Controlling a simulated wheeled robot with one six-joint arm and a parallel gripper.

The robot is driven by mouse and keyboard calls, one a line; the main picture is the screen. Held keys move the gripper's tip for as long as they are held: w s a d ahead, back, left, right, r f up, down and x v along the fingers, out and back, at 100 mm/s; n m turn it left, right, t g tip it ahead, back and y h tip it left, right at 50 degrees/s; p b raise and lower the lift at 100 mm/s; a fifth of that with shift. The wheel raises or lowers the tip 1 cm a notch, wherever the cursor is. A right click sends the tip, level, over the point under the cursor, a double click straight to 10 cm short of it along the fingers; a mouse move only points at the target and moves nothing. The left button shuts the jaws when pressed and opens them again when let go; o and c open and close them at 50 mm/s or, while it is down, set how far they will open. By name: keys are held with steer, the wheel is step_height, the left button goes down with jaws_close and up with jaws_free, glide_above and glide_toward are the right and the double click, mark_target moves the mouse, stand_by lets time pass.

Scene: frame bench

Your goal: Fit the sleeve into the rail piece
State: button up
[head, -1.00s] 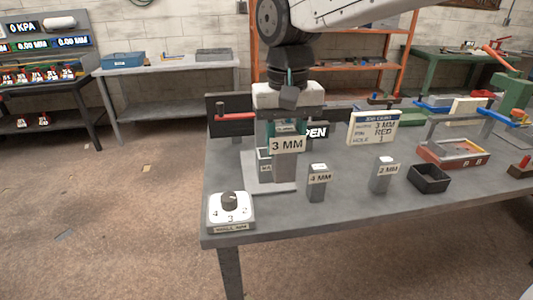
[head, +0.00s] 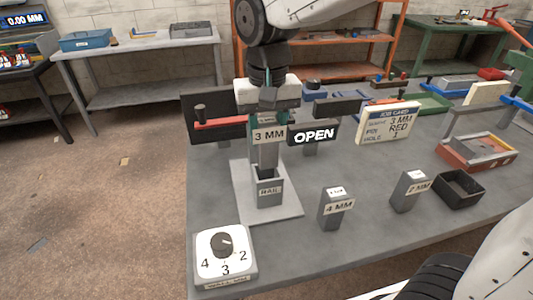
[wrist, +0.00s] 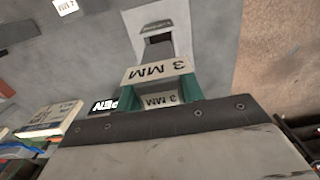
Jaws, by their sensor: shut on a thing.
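The sleeve (head: 268,135) is a grey block with a "3 MM" label. My gripper (head: 267,118) is shut on its upper part; the green fingertips also show on either side of the sleeve (wrist: 157,72) in the wrist view. The rail piece (head: 269,192), a grey upright socket labelled "RAIL", stands on a light plate (head: 240,210) below the sleeve. Its dark top opening shows in the wrist view (wrist: 158,38). The sleeve is upright and lines up with the rail piece in the head view. I cannot tell whether its lower end is inside the opening.
A red lever (head: 220,123) and an "OPEN" sign (head: 314,135) stand behind the rail piece. The 4 MM block (head: 333,212), 2 MM block (head: 407,192), black bin (head: 459,188) and job card (head: 388,124) are to the right. A dial (head: 223,252) sits at the front left.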

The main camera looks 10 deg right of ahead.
mark_target(267, 150)
steer(key=shift+s+f, duration=0.2)
steer(key=shift+f, duration=2.3)
jaws_close()
steer(key=o, duration=1)
jaws_free()
steer(key=shift+o, duration=1)
steer(key=shift+w, duration=0.1)
steer(key=shift+r, duration=0.15)
